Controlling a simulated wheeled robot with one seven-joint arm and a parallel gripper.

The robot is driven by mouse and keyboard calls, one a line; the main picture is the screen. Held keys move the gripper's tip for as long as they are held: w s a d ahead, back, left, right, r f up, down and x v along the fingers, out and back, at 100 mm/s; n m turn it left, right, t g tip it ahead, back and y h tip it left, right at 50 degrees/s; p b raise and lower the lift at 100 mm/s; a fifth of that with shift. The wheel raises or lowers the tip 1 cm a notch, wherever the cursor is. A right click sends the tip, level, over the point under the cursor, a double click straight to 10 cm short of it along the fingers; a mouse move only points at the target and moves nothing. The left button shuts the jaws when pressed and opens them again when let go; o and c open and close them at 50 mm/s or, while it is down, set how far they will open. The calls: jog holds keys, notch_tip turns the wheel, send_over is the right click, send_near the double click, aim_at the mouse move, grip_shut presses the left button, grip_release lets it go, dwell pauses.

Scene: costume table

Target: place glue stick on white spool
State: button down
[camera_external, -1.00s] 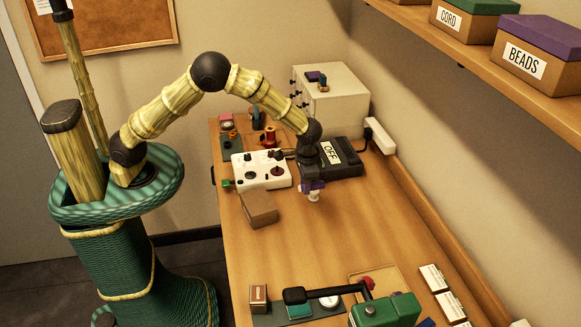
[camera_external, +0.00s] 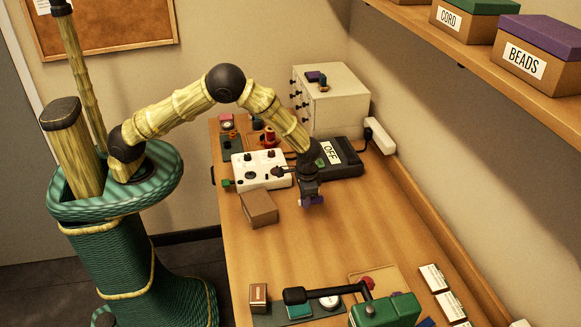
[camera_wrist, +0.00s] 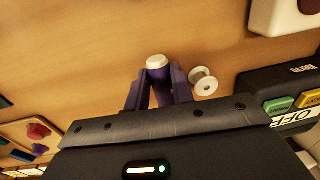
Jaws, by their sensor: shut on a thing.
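In the wrist view, my gripper (camera_wrist: 158,92) is shut on the glue stick (camera_wrist: 159,72), a purple tube with a white end that stands out between the purple fingers. The white spool (camera_wrist: 204,81) is just right of the right finger, apart from the glue stick, with its round flange and centre hole showing. It appears to be on the wooden table. In the external view, my gripper (camera_external: 311,200) is low over the table, in front of the black OFF box. There the glue stick and spool are too small and hidden to tell apart.
The black box with the OFF label (camera_external: 332,152) stands behind my gripper. A white control box (camera_external: 261,170) and a brown block (camera_external: 259,209) are to its left. A green machine with a black lever (camera_external: 385,311) is at the front. The table between is clear.

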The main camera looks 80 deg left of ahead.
jog(key=shift+f+p, duration=0.55)
jog(key=shift+f, duration=1.3)
jog(key=shift+f, duration=0.15)
jog(key=c, duration=1.2)
grip_release()
jog(key=r+b, duration=0.1)
jog(key=r, duration=0.3)
jog(key=r+b, duration=0.1)
jog(key=r, duration=0.3)
jog(key=d+r+b, duration=0.1)
jog(key=r, duration=0.3)
jog(key=shift+r, duration=0.15)
